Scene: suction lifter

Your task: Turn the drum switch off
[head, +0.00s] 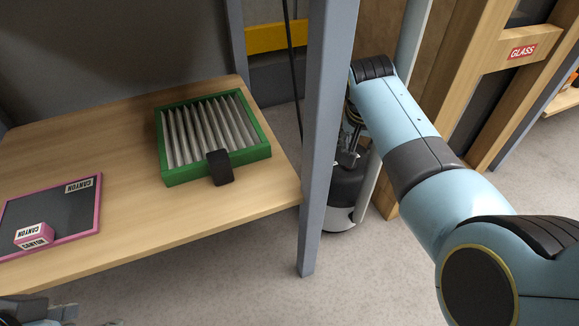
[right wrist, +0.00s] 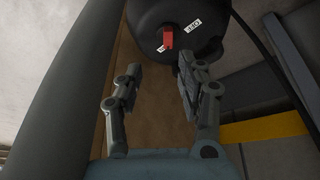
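The drum switch is a red handle (right wrist: 168,38) on the round black face of a housing (right wrist: 146,28), with small white labels beside it. My right gripper (right wrist: 158,67) is open, its two fingers apart with nothing between them. The red handle lies just beyond the fingertips, toward the right finger, with no visible contact. In the head view a black and white rounded unit (head: 347,190) stands behind the grey post, and my right gripper (head: 349,148) is partly hidden there. Grey parts at the lower left corner look like my left gripper (head: 35,310); its fingers are not clear.
A grey post (head: 325,130) stands close left of my right arm. A wooden table (head: 215,212) bears a green-framed pleated filter (head: 163,150), a pink-framed panel (head: 60,205) and a small pink box (head: 34,236). A dark hose (right wrist: 270,65) runs right of the housing.

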